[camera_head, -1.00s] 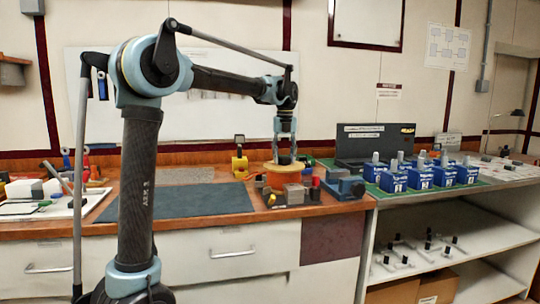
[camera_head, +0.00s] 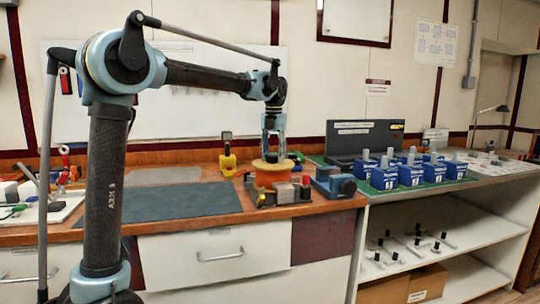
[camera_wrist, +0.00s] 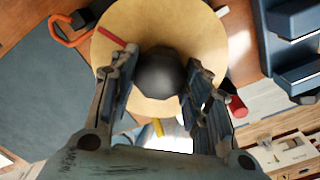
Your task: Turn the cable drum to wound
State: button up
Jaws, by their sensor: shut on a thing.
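The cable drum (camera_head: 268,178) stands on the wooden bench, with an orange side and a pale tan round top. In the wrist view its tan top (camera_wrist: 207,38) fills the upper middle, with a dark round knob (camera_wrist: 160,72) at its centre. My gripper (camera_head: 274,156) points down onto the drum. In the wrist view my gripper (camera_wrist: 160,76) has its two fingers on either side of the knob, shut on it. A red bar (camera_wrist: 111,38) shows on or over the upper left of the top. No wound mark is readable.
Small blocks (camera_head: 284,193) and a blue vice-like tool (camera_head: 333,183) stand close right of the drum. A yellow tool (camera_head: 228,160) stands behind left. A dark mat (camera_head: 165,212) lies left, clear. Blue breaker blocks (camera_head: 411,174) stand in rows farther right.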

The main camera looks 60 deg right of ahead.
jog(key=shift+w, duration=0.1)
jog(key=o, duration=1.5)
jog(key=shift+r, duration=0.1)
notch_tip(320, 180, up, 12)
jog(key=shift+w+f, duration=0.1)
